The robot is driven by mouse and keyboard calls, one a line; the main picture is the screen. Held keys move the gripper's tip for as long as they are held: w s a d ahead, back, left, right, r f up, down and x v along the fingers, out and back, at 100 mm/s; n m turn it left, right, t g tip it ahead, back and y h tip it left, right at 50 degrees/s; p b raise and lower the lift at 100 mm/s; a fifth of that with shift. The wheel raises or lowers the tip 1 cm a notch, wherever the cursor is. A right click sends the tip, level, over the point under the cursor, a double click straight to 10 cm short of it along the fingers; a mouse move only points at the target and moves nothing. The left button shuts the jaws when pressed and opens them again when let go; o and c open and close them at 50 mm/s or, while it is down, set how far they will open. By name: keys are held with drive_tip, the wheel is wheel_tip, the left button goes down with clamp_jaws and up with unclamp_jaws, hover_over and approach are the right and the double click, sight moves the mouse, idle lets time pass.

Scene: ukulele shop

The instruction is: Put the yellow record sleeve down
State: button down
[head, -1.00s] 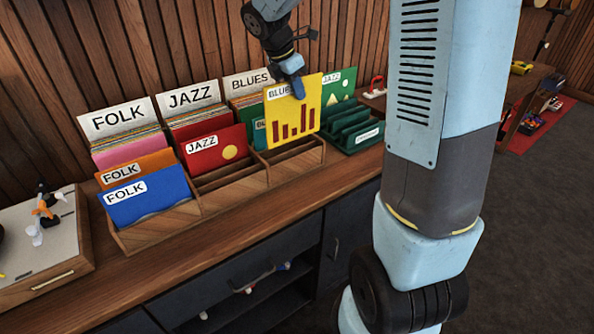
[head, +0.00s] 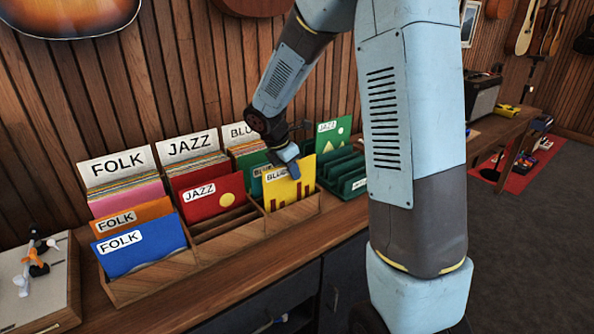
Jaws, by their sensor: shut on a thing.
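The yellow record sleeve (head: 283,196), labelled BLUES with dark red bars, stands upright in the front part of the right-hand section of the wooden record rack (head: 160,285). Its lower part is hidden behind the rack's front wall. My gripper (head: 293,172) is shut on the sleeve's top edge from above. The fingers cover part of its label. A green sleeve (head: 253,171) stands just behind it.
The FOLK section holds orange (head: 130,217) and blue (head: 138,248) sleeves; the JAZZ section holds a red sleeve (head: 208,197). A green slotted rack (head: 345,172) with a green JAZZ sleeve (head: 333,132) stands right of the rack. A tray (head: 48,285) lies at left.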

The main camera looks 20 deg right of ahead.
drive_tip(key=shift+f, duration=0.6)
drive_tip(key=c, duration=1.2)
unclamp_jaws()
